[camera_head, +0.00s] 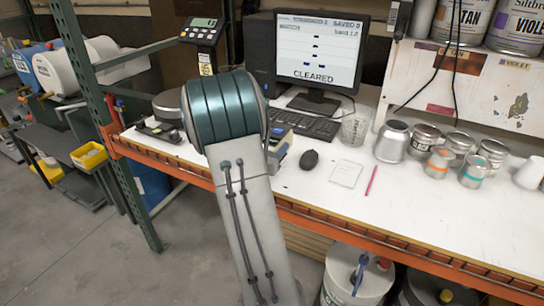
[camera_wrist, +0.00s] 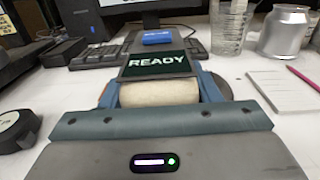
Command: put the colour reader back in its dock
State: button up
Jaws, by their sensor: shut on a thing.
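The colour reader (camera_wrist: 158,66) is in the middle of the wrist view, with a dark screen reading READY and a pale rounded body below it. My gripper (camera_wrist: 160,95) has its blue-grey fingers on both sides of that body and is shut on it. In the head view my arm hides most of the gripper, and the reader's top (camera_head: 292,121) shows just past it, near the keyboard. I cannot tell whether the reader touches the table. I cannot make out the dock for certain; a low black block (camera_wrist: 60,52) stands at left in the wrist view.
The keyboard (camera_wrist: 100,52) and monitor (camera_head: 318,50) are behind the reader. Several metal cans stand farther right. A scale (camera_head: 202,32) stands at left.

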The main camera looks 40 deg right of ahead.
jog(key=shift+f, duration=1.95)
jog(key=shift+f, duration=0.2)
jog(key=o, duration=1.6)
jog(key=shift+r, duration=0.1)
